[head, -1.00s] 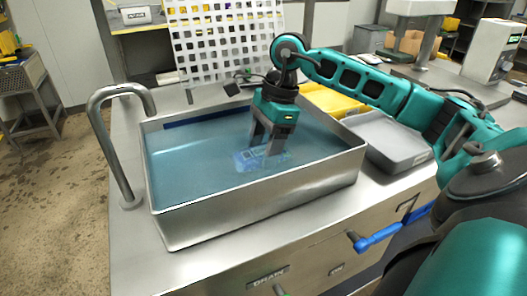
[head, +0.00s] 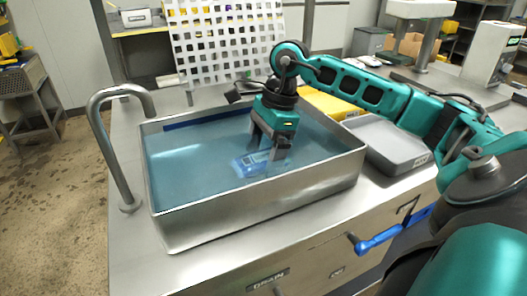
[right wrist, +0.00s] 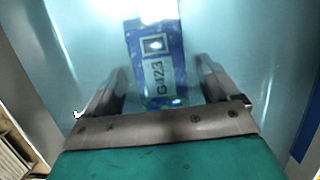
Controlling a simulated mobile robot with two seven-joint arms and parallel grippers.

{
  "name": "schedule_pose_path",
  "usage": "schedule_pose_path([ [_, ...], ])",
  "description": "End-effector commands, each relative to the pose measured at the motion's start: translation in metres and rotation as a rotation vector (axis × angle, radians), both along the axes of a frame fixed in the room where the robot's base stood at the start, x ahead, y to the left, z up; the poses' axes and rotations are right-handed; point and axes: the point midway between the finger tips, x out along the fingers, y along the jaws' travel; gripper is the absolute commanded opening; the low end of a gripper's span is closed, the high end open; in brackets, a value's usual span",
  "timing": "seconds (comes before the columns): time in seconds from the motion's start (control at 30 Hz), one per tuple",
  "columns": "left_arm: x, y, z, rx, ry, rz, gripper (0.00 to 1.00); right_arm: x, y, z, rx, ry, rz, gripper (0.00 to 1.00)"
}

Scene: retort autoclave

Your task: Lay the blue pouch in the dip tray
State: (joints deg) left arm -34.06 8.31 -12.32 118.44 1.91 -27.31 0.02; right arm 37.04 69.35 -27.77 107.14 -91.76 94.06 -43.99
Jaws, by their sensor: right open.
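The blue pouch (head: 247,165) is in the water of a large steel basin (head: 265,205). In the right wrist view, the pouch (right wrist: 153,50) bears a pale printed label and extends away between the fingers. My right gripper (head: 267,160) points down into the basin at the pouch. Its fingers are open, one on each side of the pouch's near end, with gaps visible in the right wrist view (right wrist: 165,88). A shallow grey tray (head: 398,157) with a small label stands right of the basin. I cannot tell which vessel is the dip tray. My left gripper is out of view.
A yellow tray (head: 328,104) lies beyond the basin's right rim. A blue lever (head: 385,235) sticks out at the counter's front.

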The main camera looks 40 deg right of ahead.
Motion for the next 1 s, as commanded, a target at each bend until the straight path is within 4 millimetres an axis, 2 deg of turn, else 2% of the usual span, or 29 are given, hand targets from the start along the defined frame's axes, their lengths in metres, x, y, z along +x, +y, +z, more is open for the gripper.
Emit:
schedule_pose_path([
  [0.17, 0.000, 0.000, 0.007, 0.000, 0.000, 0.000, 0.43, -0.001, -0.006, 0.024, 0.000, -0.005, -0.002, 0.89],
  [0.4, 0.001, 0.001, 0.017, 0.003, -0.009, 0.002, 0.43, -0.005, -0.019, 0.076, 0.000, -0.006, -0.002, 0.89],
  [0.6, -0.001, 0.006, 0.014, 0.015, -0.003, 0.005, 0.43, -0.008, -0.027, 0.107, 0.000, -0.003, -0.002, 0.89],
  [0.77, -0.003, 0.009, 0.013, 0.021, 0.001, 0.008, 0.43, -0.009, -0.030, 0.117, 0.001, -0.001, 0.000, 0.89],
  [1.0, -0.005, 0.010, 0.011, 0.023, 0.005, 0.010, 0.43, -0.010, -0.031, 0.118, 0.001, 0.000, 0.000, 0.89],
])
